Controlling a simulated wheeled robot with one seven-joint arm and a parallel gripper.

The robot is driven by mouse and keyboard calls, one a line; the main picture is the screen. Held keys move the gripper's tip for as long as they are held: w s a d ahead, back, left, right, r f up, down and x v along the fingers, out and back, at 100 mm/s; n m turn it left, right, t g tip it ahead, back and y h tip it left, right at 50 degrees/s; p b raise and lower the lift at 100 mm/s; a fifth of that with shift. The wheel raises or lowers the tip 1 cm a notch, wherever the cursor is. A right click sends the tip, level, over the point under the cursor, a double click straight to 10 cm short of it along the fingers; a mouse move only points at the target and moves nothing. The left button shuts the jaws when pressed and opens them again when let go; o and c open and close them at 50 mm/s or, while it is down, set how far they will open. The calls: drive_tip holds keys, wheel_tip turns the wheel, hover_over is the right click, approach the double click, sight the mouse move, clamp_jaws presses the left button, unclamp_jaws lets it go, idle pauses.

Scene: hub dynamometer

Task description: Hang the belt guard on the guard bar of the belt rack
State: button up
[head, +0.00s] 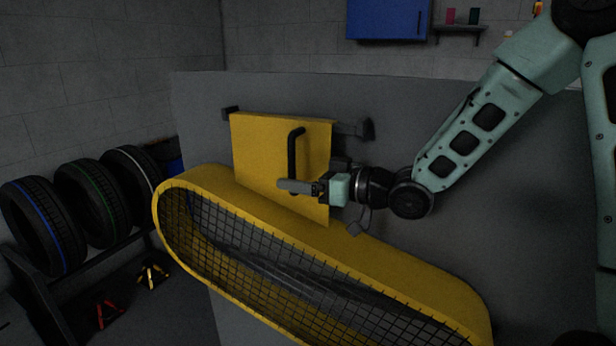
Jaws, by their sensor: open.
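A flat yellow plate with a black upright handle, which looks like the belt guard (262,150), is upright against the grey panel. Its top edge lies between two dark brackets, which look like the ends of the guard bar (352,129); the bar between them is hidden by the plate. Whether the plate bears on the bar cannot be told. My gripper (294,187) is open at the lower end of the handle and covers that end. One grey finger shows clearly. Contact with the handle cannot be told.
A long yellow housing with black mesh (450,292) crosses the foreground below my gripper. The grey panel (480,210) stands behind. Tyres (90,205) sit on a rack at left, with small red and yellow stands on the floor. A blue cabinet (385,18) hangs above.

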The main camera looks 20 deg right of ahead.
drive_tip(key=b+v, duration=0.5)
drive_tip(key=v, duration=1.2)
drive_tip(key=shift+s+d+r, duration=0.1)
drive_tip(key=shift+d, duration=0.05)
